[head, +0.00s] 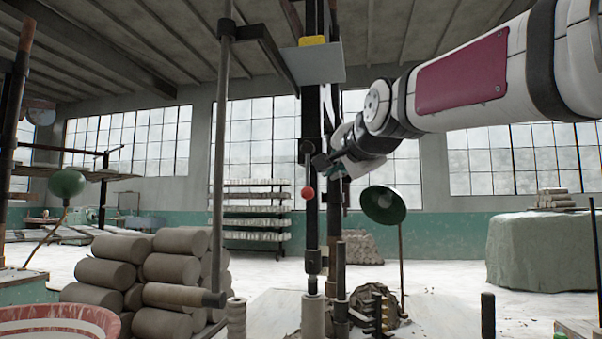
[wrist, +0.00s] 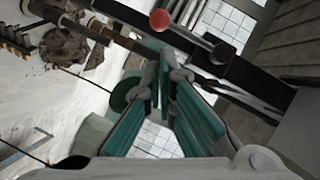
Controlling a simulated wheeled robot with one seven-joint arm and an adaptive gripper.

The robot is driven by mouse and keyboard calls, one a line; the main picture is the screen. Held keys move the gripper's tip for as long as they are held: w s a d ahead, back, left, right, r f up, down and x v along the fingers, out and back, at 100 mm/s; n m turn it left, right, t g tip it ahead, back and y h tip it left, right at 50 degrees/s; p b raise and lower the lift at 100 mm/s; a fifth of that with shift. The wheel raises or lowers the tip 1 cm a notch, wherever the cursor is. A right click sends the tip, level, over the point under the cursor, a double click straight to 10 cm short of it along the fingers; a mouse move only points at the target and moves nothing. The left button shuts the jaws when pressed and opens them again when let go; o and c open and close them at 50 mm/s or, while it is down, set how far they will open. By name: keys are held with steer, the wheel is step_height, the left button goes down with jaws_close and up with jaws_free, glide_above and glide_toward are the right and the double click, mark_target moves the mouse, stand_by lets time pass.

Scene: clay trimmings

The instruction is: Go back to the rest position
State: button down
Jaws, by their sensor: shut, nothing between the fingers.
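My arm reaches in from the right in the head view, raised above the floor. My gripper (head: 323,162) is at its left end, close to a dark vertical post (head: 312,110); I cannot tell whether they touch. In the wrist view my gripper (wrist: 170,68) has teal-lined fingers that converge at the tips, shut and empty.
A green lamp (head: 384,205) stands behind the post. A draped block (head: 545,235) is at the right. A metal plate (head: 313,62) sits high on the post. Open floor shows at right centre.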

steer(key=shift+s, duration=0.1)
stand_by(0.3)
steer(key=s+d+f+n+g+h, duration=0.15)
steer(key=s+f+n+g, duration=0.3)
steer(key=s+f, duration=0.95)
steer(key=s+d+f+n+g, duration=0.3)
steer(key=s+f+g, duration=0.2)
steer(key=s+f, duration=0.9)
steer(key=s+d+f+n+g+h, duration=0.1)
steer(key=s+d+f+n+g, duration=0.3)
steer(key=s+f, duration=1)
step_height(320, 180, up, 25)
steer(key=s+a+t+p, duration=0.1)
steer(key=s+t+p, duration=0.1)
steer(key=p, duration=2)
steer(key=shift+s+a+r, duration=0.15)
